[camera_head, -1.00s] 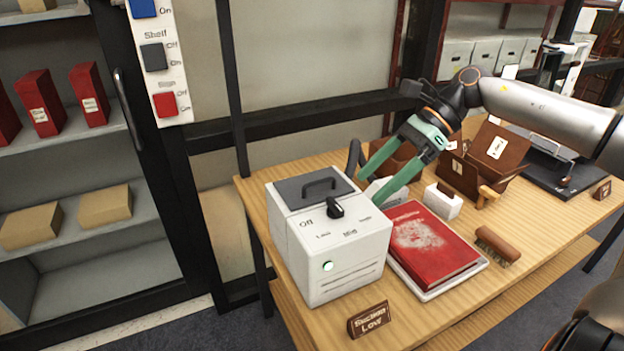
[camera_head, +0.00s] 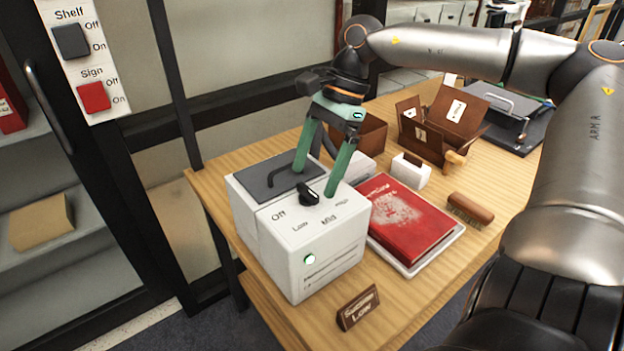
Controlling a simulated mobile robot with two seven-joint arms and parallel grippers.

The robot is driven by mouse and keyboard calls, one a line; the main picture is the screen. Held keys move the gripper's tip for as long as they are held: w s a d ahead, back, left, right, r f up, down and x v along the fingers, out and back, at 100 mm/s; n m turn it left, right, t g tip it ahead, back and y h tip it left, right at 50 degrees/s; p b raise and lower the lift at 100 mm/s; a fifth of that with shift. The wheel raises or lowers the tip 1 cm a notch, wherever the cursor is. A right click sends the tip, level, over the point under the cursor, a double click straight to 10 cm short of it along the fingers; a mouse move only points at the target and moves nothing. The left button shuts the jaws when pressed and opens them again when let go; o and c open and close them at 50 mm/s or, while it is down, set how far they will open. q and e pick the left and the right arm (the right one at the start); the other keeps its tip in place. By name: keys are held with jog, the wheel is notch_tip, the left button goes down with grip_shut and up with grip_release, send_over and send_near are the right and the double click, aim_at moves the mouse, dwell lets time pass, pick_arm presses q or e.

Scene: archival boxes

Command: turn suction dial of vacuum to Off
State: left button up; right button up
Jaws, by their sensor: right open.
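The vacuum (camera_head: 290,245) is a white box with a grey lid on the near left of the wooden table. Its black suction dial (camera_head: 309,194) sits on top among the labels Off, Low, Mid and High; I cannot tell for sure which label it points at. A round light on its front glows green. My right gripper (camera_head: 315,182) is open and points down over the vacuum, its green fingers on either side of the dial's far side. I cannot tell whether they touch it. My left gripper is not in view.
A brown sign (camera_head: 358,307) reading "Suction Low" stands in front of the vacuum. A red book (camera_head: 410,220) lies on a white tray right of it, with a brush (camera_head: 470,209) beyond. Brown boxes (camera_head: 445,125) stand behind. A switch panel (camera_head: 84,60) is at upper left.

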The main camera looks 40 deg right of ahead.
aim_at(308, 195)
jog(key=shift+x, duration=1.2)
jog(key=c, duration=1.4)
